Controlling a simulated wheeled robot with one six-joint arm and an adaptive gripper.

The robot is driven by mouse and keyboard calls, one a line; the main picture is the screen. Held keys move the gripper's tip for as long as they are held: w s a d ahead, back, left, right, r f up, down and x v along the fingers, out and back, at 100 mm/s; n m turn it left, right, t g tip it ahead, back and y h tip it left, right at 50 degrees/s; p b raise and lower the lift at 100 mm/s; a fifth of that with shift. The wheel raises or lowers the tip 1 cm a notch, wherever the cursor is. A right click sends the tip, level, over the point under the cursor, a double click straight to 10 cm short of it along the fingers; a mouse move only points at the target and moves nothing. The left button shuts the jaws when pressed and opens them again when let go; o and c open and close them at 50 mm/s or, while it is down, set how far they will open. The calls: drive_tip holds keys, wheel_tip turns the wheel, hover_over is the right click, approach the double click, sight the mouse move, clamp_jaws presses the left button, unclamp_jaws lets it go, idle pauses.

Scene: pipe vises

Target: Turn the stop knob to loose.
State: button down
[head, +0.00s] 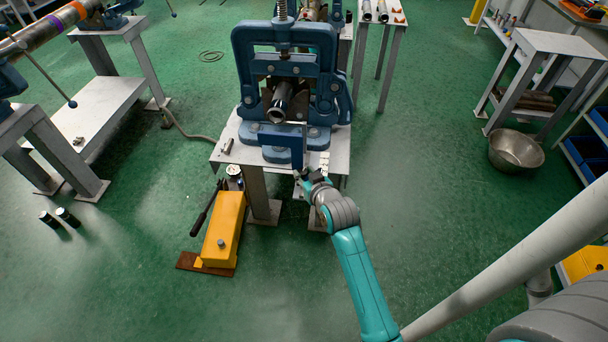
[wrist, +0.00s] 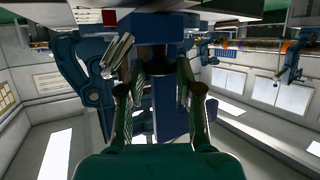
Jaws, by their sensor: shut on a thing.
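A blue pipe vise (head: 285,65) stands on a small metal stand (head: 228,150), with a pipe (head: 279,103) held in its frame. A blue upright plate (head: 297,148) is at the vise's front. My gripper (head: 304,180) is at the stand's front edge, just below this plate.
A yellow hydraulic pump (head: 222,230) lies on the floor left of the stand. A workbench (head: 100,108) is at the left, a side table (head: 555,45) and metal bowl (head: 516,150) at the right. The green floor between is mostly clear.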

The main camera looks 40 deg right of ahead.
drive_tip(key=shift+s+d+n+t+y, duration=0.1)
drive_tip(key=shift+d+n+t+y, duration=0.05)
drive_tip(key=shift+n+y, duration=0.65)
drive_tip(key=shift+d+n+t+y, duration=0.15)
drive_tip(key=shift+n+y, duration=0.45)
drive_tip(key=shift+y, duration=0.3)
drive_tip(key=shift+n+y, duration=0.3)
drive_tip(key=c, duration=0.8)
unclamp_jaws()
drive_tip(key=shift+s, duration=0.1)
drive_tip(key=v, duration=1.1)
drive_tip(key=shift+s, duration=0.4)
drive_tip(key=shift+a, duration=0.1)
